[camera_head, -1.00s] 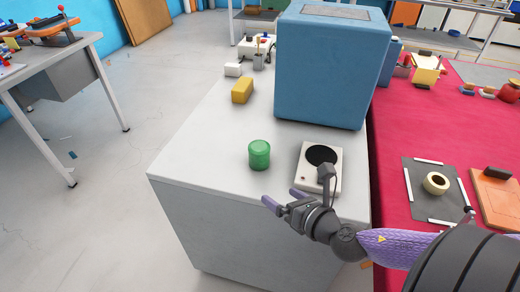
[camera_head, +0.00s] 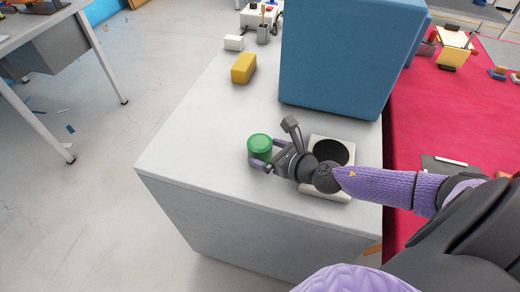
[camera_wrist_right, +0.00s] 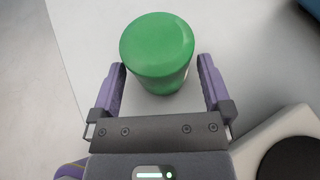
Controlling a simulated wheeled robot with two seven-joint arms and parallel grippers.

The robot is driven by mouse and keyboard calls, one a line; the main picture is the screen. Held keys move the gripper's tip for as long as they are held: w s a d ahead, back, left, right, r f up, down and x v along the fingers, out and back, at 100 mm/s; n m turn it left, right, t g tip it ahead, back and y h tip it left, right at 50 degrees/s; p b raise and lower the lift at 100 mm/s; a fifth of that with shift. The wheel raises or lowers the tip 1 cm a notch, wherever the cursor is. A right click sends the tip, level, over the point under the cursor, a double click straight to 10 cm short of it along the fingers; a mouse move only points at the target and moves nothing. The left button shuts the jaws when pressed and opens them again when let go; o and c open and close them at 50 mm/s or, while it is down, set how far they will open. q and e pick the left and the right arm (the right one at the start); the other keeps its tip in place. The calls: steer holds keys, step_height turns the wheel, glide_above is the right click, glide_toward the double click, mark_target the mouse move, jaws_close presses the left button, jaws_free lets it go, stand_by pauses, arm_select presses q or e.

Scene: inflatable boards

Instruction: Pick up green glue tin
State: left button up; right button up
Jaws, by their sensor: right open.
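The green glue tin (camera_head: 259,145) stands upright on the light grey bench top, near its front left part. In the right wrist view the tin (camera_wrist_right: 157,48) sits just ahead of and partly between the fingers, with a gap on each side. My right gripper (camera_head: 267,154) is open, with its purple fingers at the right side of the tin. Its two fingers also show in the right wrist view (camera_wrist_right: 163,88). My left gripper is not in view.
A white device with a round black top (camera_head: 328,186) lies under my right wrist. A large blue box (camera_head: 345,60) stands behind. A yellow block (camera_head: 244,68) and a small white block (camera_head: 234,43) are farther back. The bench (camera_head: 195,130) is clear left of the tin.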

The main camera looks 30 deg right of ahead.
steer(key=x, duration=0.3)
steer(key=shift+f, duration=0.1)
steer(key=shift+c, duration=0.3)
jaws_close()
